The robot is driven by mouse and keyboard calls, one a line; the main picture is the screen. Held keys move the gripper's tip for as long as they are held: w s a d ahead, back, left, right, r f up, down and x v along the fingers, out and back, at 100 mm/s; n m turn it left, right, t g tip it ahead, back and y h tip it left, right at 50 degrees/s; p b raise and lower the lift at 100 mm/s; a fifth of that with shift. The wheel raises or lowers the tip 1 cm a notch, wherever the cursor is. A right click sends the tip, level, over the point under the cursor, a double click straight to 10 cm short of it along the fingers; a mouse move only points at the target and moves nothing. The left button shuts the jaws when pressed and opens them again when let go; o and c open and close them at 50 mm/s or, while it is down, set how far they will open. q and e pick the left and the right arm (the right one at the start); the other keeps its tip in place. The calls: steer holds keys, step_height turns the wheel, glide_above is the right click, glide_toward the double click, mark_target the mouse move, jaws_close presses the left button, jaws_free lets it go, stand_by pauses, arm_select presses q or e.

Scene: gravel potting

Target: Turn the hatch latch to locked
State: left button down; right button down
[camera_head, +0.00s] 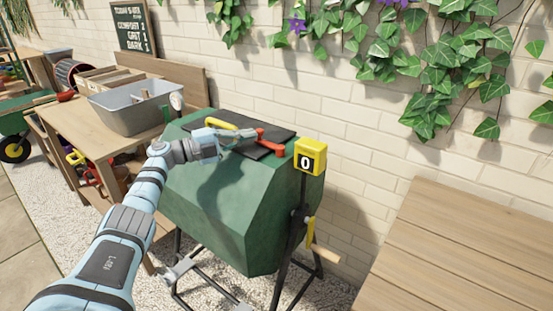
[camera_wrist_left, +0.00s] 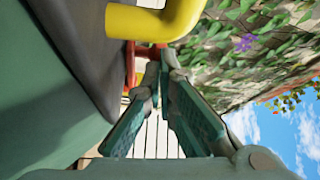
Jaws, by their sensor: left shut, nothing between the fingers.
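The green tumbler drum (camera_head: 222,205) stands on a dark frame beside the wall. Its dark hatch (camera_head: 196,124) lies on top, with a yellow bar handle (camera_head: 222,123), also large at the top of the left wrist view (camera_wrist_left: 160,20). The red latch (camera_head: 272,143) sits at the right end of the hatch; a bit of red shows past the handle in the left wrist view (camera_wrist_left: 130,65). My left gripper (camera_head: 250,142) is shut and empty over the hatch, its tips close to the latch; I cannot tell whether they touch. My right gripper is not in view.
A yellow counter box (camera_head: 310,156) reading 0 stands right of the latch. A crank with a wooden grip (camera_head: 326,253) hangs below it. A wooden bench with a grey tub (camera_head: 130,112) is at left. A slatted wooden table (camera_head: 470,250) is at right.

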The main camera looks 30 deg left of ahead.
arm_select(q)
steer(key=shift+w, duration=0.1)
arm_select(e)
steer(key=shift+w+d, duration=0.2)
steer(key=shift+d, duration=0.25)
arm_select(q)
steer(key=v, duration=1.2)
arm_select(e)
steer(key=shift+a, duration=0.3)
arm_select(q)
steer(key=shift+f, duration=0.1)
